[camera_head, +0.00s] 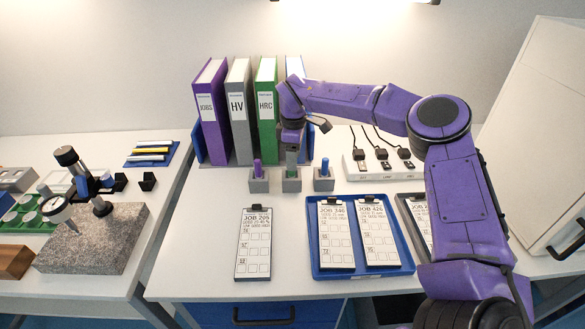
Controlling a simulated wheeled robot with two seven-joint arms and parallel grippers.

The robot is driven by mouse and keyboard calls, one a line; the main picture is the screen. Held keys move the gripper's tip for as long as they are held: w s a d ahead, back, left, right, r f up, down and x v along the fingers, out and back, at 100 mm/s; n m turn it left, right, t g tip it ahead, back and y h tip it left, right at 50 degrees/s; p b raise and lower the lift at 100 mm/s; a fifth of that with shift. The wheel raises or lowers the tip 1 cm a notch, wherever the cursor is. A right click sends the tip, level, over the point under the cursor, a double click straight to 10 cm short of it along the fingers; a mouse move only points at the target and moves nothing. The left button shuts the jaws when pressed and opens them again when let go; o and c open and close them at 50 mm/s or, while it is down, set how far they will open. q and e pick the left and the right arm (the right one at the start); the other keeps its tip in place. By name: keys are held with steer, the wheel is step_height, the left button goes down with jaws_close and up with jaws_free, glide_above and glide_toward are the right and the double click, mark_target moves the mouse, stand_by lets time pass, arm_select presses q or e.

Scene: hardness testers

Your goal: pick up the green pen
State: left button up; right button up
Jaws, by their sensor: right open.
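The green pen (291,160) stands upright in the middle of three small grey holders on the right-hand table. A purple pen (257,167) is in the holder to its left and a blue pen (324,166) in the holder to its right. My right gripper (292,143) points down directly over the green pen, its jaws open. The gripper hides the upper part of the pen. I cannot tell whether the fingers touch it. My left gripper is not in view.
Upright binders (239,110) stand close behind the pens. A white socket strip (384,166) with plugs lies to the right. A loose job card (254,244) and a blue tray (321,267) of cards lie in front. A stone-based tester (94,240) stands on the left table.

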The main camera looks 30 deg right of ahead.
steer(key=f, duration=0.2)
steer(key=f+p, duration=0.1)
steer(key=shift+w+a+f, duration=0.25)
steer(key=shift+w, duration=0.15)
steer(key=shift+f, duration=0.35)
steer(key=shift+s+d, duration=0.1)
steer(key=shift+s, duration=0.2)
steer(key=shift+w, duration=0.2)
jaws_close()
steer(key=shift+s, duration=0.1)
